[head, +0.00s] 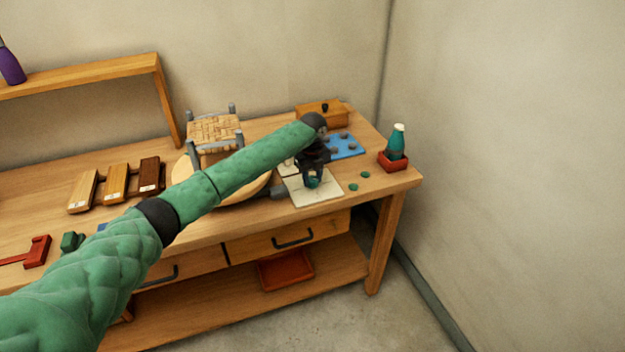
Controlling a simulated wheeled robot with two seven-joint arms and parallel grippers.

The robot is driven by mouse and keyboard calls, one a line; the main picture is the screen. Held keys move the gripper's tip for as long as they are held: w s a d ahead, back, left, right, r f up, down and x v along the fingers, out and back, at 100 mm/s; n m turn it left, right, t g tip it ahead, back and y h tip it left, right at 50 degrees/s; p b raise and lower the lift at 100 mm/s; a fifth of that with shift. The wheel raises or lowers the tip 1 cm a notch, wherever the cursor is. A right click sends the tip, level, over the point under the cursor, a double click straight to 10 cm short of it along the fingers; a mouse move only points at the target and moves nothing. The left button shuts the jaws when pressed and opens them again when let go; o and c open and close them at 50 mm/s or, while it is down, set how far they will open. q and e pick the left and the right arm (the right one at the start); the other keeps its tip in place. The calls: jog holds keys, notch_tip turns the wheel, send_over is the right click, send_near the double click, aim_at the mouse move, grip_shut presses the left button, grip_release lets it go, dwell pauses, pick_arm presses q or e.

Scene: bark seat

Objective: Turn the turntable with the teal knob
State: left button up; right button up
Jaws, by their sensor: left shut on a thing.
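The turntable (238,197) is a round pale wooden disc on the workbench, partly hidden behind my left arm. A small chair frame with a woven bark seat (213,131) stands on it. The teal knob (313,183) is at the turntable's right side, over a pale sheet, and is mostly covered by my gripper. My left gripper (313,176) points down and is shut on the teal knob. My right gripper is not in view.
A blue mat (345,146) with round pieces and a wooden box (322,114) lie behind the gripper. A teal bottle (397,141) stands in a red holder at the bench's right end. Wooden blocks (115,183) and a red tool (38,252) lie left.

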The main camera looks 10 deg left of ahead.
pick_arm(q)
jog(key=m+b, duration=0.1)
jog(key=m, duration=0.2)
jog(key=shift+w+m, duration=0.1)
jog(key=shift+m, duration=0.2)
jog(key=shift+m+b, duration=0.35)
jog(key=shift+m, duration=0.85)
jog(key=shift+r+m, duration=0.1)
jog(key=shift+m, duration=0.7)
jog(key=shift+m+b, duration=0.3)
jog(key=shift+m, duration=0.1)
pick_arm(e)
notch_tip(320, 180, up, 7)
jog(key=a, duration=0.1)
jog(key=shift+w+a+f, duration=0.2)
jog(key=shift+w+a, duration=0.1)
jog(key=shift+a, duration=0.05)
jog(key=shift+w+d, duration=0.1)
pick_arm(q)
jog(key=o, duration=0.9)
jog(key=shift+o, duration=0.4)
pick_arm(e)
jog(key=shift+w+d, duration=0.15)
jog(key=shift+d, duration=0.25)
